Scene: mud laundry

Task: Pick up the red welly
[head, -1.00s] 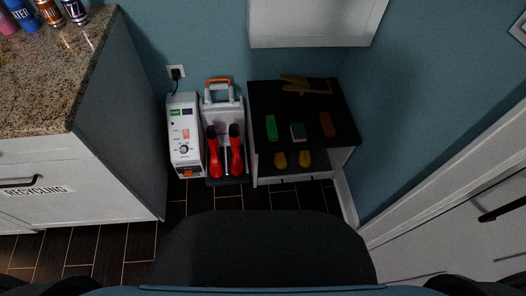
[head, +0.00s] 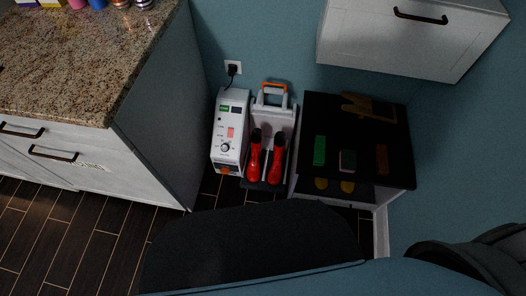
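Two red wellies stand upright side by side on the dark base of a white rack with an orange handle (head: 275,103), against the back wall in the head view. The left red welly (head: 255,160) and the right red welly (head: 276,162) have dark tops and toes toward me. Neither of my grippers is in view. A dark part of my own body covers the floor in front of the wellies.
A white machine with a dial (head: 228,138) stands just left of the rack. A black-topped bench (head: 345,122) with brushes on top is close on the right. A granite counter (head: 90,62) is at the left. A white wall cabinet (head: 410,32) hangs above right. Dark floor (head: 95,235) is clear at lower left.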

